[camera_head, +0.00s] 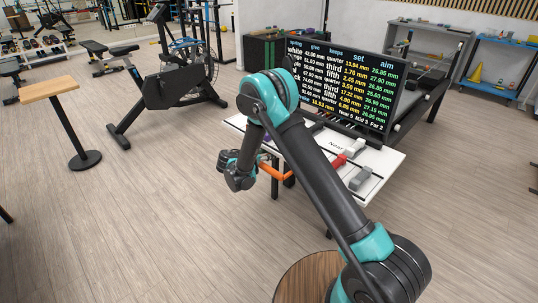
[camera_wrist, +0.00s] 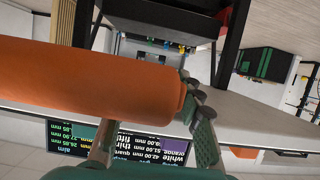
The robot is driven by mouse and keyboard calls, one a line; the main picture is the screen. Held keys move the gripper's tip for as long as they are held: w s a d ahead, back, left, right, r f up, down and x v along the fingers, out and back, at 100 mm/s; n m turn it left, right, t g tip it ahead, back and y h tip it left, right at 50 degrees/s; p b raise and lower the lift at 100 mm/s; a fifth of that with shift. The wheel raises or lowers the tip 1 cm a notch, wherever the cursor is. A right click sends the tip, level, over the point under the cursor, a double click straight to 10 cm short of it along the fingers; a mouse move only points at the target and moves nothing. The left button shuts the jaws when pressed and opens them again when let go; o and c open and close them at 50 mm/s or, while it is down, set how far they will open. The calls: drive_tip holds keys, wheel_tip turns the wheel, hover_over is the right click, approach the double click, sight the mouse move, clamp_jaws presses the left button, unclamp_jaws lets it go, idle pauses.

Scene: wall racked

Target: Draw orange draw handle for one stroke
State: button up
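The orange handle (camera_head: 273,172) sticks out from the near left side of the white table in the head view. In the wrist view the orange handle (camera_wrist: 90,80) is a thick bar, very close, running from the left edge to past the middle. My gripper (camera_wrist: 155,140) has its two fingers spread apart. The handle hides the tip of the left finger, and its right end lies beside the right finger. I cannot tell whether they touch. In the head view my wrist is just left of the handle, and the fingers are hard to make out.
The white table (camera_head: 388,160) carries a red part (camera_head: 338,161), grey blocks (camera_head: 360,178) and a "Near" label. A black text screen (camera_head: 345,85) stands behind. An exercise bike (camera_head: 172,88) and a small wooden table (camera_head: 52,90) stand left. Floor between them is clear.

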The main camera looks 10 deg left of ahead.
drive_tip(key=v, duration=1.2)
idle(0.6)
